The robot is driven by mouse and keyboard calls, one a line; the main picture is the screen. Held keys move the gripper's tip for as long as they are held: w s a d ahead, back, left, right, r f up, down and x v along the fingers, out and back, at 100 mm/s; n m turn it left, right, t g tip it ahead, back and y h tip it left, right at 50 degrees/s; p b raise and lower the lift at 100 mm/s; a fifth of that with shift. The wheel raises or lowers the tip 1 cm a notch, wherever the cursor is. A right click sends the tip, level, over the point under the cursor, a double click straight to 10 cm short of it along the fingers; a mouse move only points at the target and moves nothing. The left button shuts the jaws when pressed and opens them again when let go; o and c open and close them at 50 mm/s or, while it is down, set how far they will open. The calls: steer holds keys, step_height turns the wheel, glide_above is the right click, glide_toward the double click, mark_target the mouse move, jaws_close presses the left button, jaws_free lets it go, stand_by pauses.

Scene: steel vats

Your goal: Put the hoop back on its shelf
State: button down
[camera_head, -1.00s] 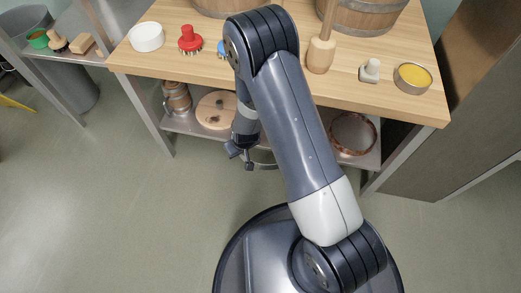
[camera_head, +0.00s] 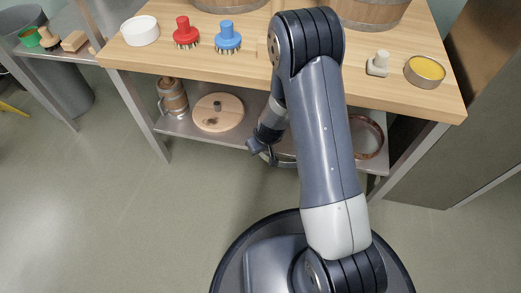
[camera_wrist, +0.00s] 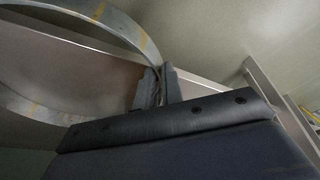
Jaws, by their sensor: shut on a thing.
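The hoop (camera_wrist: 128,28), a pale grey metal ring with yellowish marks, fills the upper left of the wrist view. My gripper (camera_wrist: 159,88) is shut on its band. In the head view, my gripper (camera_head: 263,152) is low, at the front edge of the lower shelf (camera_head: 232,138) under the wooden-topped bench. Only a thin piece of the held hoop shows there; my arm hides the rest. A second, rusty brown ring (camera_head: 381,139) lies on the right of the lower shelf, partly behind my arm.
On the benchtop stand a white tub (camera_head: 140,31), red brush (camera_head: 185,35), blue brush (camera_head: 228,38), white stopper (camera_head: 378,64) and yellow tin (camera_head: 425,71). Bench legs flank the shelf.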

steer(key=c, duration=1.5)
jaws_free()
steer(key=shift+c, duration=0.2)
steer(key=p+v, duration=0.5)
steer(key=v, duration=0.7)
steer(key=b+x, duration=0.5)
steer(key=x, duration=0.7)
steer(key=shift+f, duration=0.3)
step_height(320, 180, up, 3)
steer(key=shift+f+p, duration=0.2)
steer(key=shift+p, duration=0.55)
steer(key=shift+r+p, duration=0.35)
steer(key=shift+r, duration=0.25)
